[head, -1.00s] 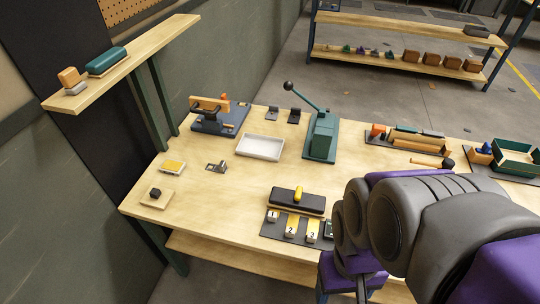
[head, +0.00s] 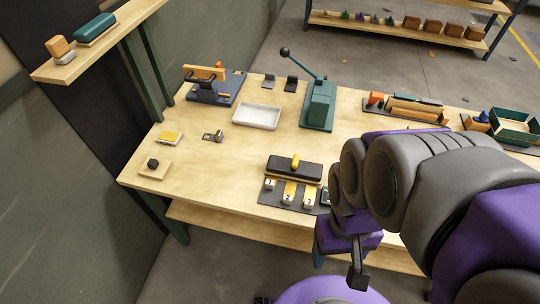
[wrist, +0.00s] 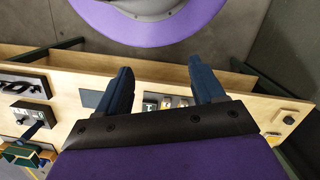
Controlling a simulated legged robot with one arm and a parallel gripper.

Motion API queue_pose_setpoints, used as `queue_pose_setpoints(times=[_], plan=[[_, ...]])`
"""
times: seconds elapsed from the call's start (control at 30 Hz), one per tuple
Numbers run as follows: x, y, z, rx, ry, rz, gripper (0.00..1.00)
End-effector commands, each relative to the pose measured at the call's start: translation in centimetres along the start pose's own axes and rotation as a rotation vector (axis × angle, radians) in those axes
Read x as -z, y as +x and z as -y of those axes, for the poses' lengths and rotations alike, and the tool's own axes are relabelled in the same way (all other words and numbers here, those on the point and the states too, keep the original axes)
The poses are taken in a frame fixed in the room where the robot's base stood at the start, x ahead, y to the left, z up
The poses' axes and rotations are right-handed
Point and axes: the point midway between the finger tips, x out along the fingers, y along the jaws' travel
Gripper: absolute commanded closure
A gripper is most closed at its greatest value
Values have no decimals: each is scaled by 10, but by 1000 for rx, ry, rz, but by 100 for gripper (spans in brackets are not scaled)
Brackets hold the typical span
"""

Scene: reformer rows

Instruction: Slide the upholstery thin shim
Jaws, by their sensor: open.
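I cannot tell for certain which piece is the thin shim. A dark board (head: 272,206) lies near the front edge of the workbench in the head view, with pale and yellow strips numbered 1, 2 and 3; the yellow strip 2 (head: 289,194) is among them. A dark block with a yellow knob (head: 295,161) sits just behind them. My arm hides the board's right end. My gripper (wrist: 161,66) is open and empty in the wrist view, its two dark fingers apart. It hangs off the bench's front edge, with the numbered strips partly visible between the fingers.
The workbench (head: 225,185) holds a white tray (head: 257,116), a green lever press (head: 319,105), a dark clamp fixture (head: 212,88) and a small block on a wooden square (head: 153,164). A shelf (head: 105,40) juts out at left. The bench's front left is mostly clear.

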Motion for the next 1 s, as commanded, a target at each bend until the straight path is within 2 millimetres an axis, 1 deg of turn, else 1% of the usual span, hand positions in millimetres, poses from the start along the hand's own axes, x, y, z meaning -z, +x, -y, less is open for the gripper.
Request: queue_pose_setpoints(times=[0.27,0.37,0.47,0.57,0.67,0.7,0.87,0.9,0.97,1.0], plan=[[0,0,0,0,0,0,32],[1,0,0,0,1,0,40],[10,0,1,-1,6,0,40],[33,-3,3,-3,22,-10,40],[65,-4,7,-5,46,-20,40],[80,-3,10,-5,57,-25,40],[138,0,20,-5,101,-53,40],[152,2,24,-4,113,-58,40],[173,6,28,-3,130,-65,40],[187,9,32,-3,141,-70,40]])
